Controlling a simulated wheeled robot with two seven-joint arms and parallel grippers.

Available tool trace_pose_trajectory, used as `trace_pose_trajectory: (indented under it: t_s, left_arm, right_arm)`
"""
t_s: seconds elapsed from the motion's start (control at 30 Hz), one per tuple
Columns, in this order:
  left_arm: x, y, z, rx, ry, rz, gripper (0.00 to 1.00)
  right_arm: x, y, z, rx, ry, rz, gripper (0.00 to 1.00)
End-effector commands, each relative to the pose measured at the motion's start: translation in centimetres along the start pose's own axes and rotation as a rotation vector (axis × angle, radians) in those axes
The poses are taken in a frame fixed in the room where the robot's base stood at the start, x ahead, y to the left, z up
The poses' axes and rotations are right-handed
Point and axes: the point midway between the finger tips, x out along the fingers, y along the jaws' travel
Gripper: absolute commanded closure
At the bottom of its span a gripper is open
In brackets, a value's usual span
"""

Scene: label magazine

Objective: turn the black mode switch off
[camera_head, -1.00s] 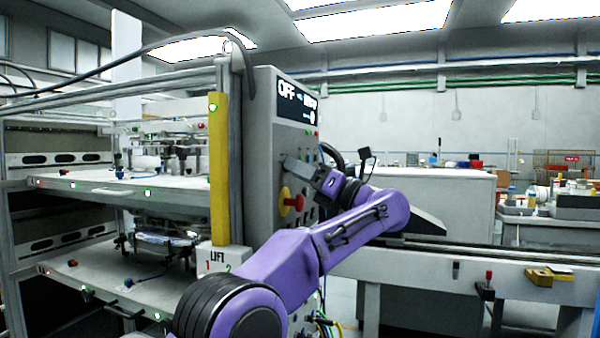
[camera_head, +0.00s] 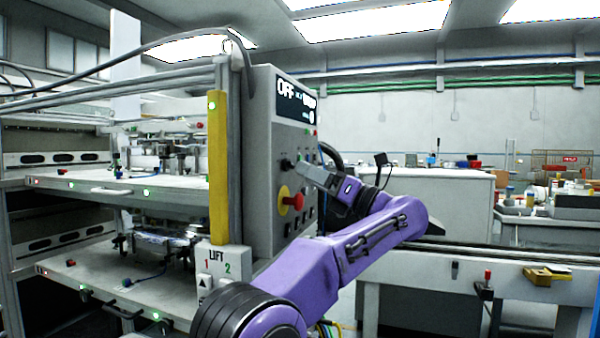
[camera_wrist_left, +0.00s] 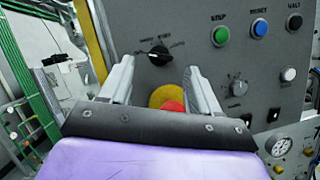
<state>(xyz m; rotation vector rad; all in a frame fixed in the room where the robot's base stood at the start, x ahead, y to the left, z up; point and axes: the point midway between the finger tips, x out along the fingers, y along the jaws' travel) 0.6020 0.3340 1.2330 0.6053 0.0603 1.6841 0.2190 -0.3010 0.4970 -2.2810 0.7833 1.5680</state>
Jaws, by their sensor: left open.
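The black mode switch (camera_wrist_left: 159,55) is a round knob on the grey control panel, with small labels around it that I cannot read surely. In the head view the switch (camera_head: 286,164) shows just left of my gripper. My left gripper (camera_head: 303,169) is open and empty in front of the panel, apart from the switch. In the wrist view the two fingers of the left gripper (camera_wrist_left: 158,72) stand either side of the line to the switch, below it. The panel's display (camera_head: 296,101) reads OFF beside other text. My right gripper is not in view.
A red emergency button (camera_head: 298,202) on a yellow base sits below the switch. Green (camera_wrist_left: 220,36), blue (camera_wrist_left: 259,28) and black buttons and a grey knob (camera_wrist_left: 237,87) lie to the right on the panel. A yellow post (camera_head: 218,165) stands left of the panel.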

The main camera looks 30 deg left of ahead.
Motion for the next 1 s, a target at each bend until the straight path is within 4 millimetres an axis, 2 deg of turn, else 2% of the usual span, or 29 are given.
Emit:
trace_pose_trajectory:
  t_s: [0.03, 0.1, 0.3, 0.43, 0.87, 0.97, 1.0]
  left_arm:
    - [-1.5, -0.1, 0.0, -0.002, -0.006, -0.001, 0.38]
    - [-3.1, 0.0, 0.1, -0.001, -0.006, 0.000, 0.38]
    - [-6.3, 0.0, 0.1, 0.000, -0.003, 0.001, 0.38]
    - [-6.9, 0.0, 0.1, -0.001, -0.002, 0.001, 0.38]
    - [-6.8, 0.0, 0.1, 0.003, -0.006, 0.000, 0.38]
    - [-7.0, -0.2, 1.3, 0.052, -0.081, -0.001, 0.38]
    - [-7.9, -1.3, 1.6, 0.123, -0.163, -0.007, 0.38]
  right_arm:
    - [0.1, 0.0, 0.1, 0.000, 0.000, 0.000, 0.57]
    - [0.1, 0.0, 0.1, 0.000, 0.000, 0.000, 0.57]
    - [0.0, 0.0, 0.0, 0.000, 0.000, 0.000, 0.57]
    - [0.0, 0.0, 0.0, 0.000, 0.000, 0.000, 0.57]
    - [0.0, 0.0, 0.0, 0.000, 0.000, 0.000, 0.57]
    - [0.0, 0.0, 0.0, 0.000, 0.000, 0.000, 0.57]
    - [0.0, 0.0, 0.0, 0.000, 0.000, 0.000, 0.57]
